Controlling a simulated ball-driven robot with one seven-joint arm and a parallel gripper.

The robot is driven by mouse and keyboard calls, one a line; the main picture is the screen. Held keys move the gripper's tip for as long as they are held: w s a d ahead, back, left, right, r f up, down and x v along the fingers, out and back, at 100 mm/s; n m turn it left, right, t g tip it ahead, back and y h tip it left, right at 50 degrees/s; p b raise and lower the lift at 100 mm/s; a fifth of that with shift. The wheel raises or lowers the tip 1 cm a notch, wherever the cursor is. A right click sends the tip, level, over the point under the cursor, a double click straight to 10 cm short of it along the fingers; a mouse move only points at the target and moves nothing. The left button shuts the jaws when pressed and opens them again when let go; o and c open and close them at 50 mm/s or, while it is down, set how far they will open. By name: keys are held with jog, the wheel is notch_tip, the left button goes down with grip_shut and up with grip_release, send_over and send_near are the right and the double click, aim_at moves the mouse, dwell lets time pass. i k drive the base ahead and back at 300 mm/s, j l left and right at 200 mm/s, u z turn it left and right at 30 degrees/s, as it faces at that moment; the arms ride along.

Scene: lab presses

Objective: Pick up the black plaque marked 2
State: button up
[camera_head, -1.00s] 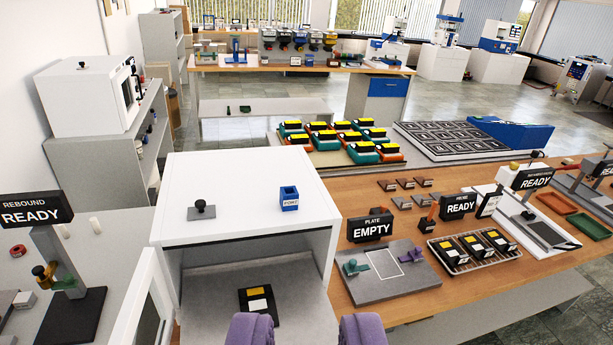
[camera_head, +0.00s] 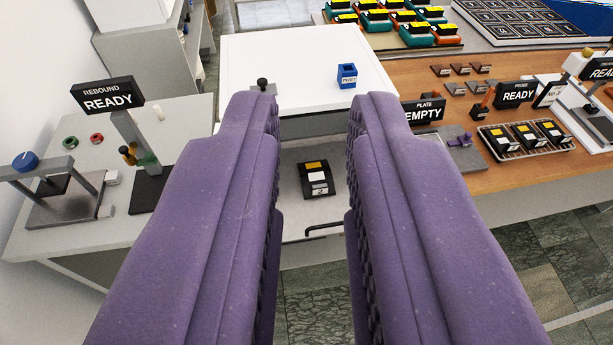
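A black plaque (camera_head: 317,179) with a yellow patch and white label areas lies on a pale surface at the open front of a white box-like unit (camera_head: 295,75). The lowest label seems to read 2. My gripper (camera_head: 312,112) is open, its two purple fingers reaching forward from the bottom of the view. The plaque shows in the gap between the fingers, beyond and below them, and nothing is held. The exact distance to it cannot be told.
A dark bar handle (camera_head: 323,228) is in front of the plaque. A blue cup (camera_head: 347,76) and a small black knob (camera_head: 262,84) are on the unit's top. A rack (camera_head: 556,148) of similar black plaques is on the wooden table at right. A REBOUND READY sign (camera_head: 107,97) stands left.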

aim_at(316, 176)
jog(key=i+l+u, duration=0.35)
jog(key=i+l, duration=0.4)
jog(key=i, duration=0.55)
